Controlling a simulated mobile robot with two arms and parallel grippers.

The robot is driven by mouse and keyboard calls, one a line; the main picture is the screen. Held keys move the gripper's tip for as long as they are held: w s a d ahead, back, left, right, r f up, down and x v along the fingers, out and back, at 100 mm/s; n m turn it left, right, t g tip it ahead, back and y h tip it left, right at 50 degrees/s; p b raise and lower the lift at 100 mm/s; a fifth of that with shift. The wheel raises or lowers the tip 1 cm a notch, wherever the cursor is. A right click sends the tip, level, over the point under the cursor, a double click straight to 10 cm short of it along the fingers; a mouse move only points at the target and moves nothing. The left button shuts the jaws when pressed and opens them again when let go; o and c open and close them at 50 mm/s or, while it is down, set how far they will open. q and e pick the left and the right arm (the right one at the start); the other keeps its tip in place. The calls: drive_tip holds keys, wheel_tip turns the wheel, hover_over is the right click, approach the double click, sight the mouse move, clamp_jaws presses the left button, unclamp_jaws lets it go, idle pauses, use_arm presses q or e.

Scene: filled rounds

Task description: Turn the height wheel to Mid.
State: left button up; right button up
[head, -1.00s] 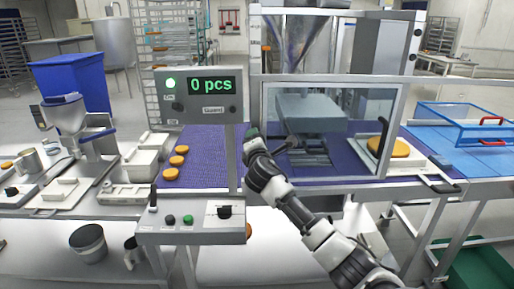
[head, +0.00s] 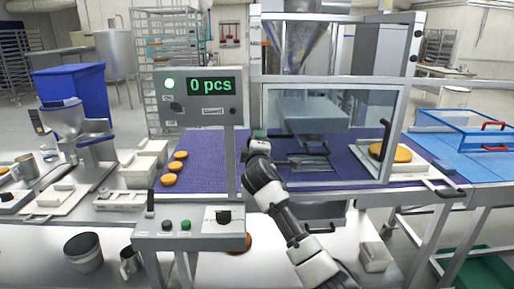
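My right arm comes in from the bottom right, and its gripper (head: 257,142) is at the front post of the machine, beside the left edge of the clear guard window. A small dark part with a green tint (head: 259,133) shows at the gripper's tip; I cannot tell whether it is the height wheel or part of the gripper. No height wheel or Mid mark can be made out clearly, and the hand covers part of the post. The gripper's fingers are too small and hidden to tell open from shut. My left gripper is not in view.
A control box (head: 188,241) with a black knob (head: 223,216) and buttons stands front left. Above it a display (head: 210,86) reads 0 pcs. Orange rounds (head: 169,180) lie on the purple belt (head: 205,165). A guard window (head: 345,178) covers the machine; a blue tray (head: 470,151) is right.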

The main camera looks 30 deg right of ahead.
idle(0.4)
drive_tip(key=o, duration=0.9)
drive_tip(key=shift+s, duration=0.1)
drive_tip(key=b+v, duration=0.1)
drive_tip(key=v, duration=0.9)
drive_tip(key=shift+s+a, duration=0.25)
drive_tip(key=shift+f, duration=0.15)
